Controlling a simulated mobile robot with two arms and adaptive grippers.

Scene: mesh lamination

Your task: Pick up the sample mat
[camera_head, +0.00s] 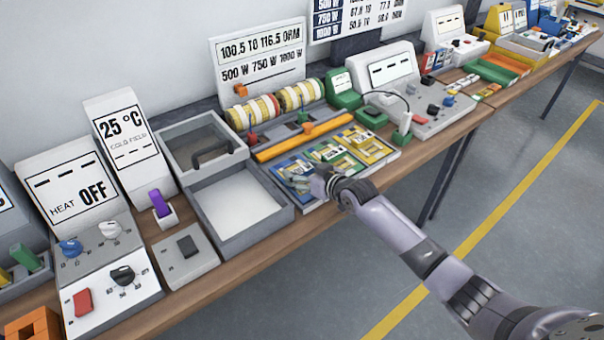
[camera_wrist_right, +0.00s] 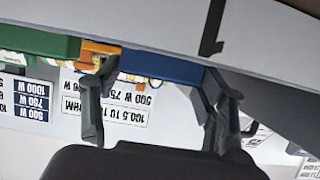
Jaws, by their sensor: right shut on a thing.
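My right gripper (camera_head: 318,182) is at the front edge of a flat rack with blue, green and yellow sections. It is low over the blue section (camera_head: 288,168) and partly covers it. In the right wrist view, which is upside down, the two fingers of my right gripper (camera_wrist_right: 158,85) stand wide apart on either side of a blue mat (camera_wrist_right: 162,66). The gripper is shut on this blue mat, which appears to be the sample mat. The contact points are hard to make out. My left gripper is not in view.
A grey open tray (camera_head: 238,203) stands just left of the rack. An orange bar (camera_head: 303,138) and striped rolls (camera_head: 252,112) lie behind it. A grey device with a cable (camera_head: 425,108) stands to the right. The floor in front is clear.

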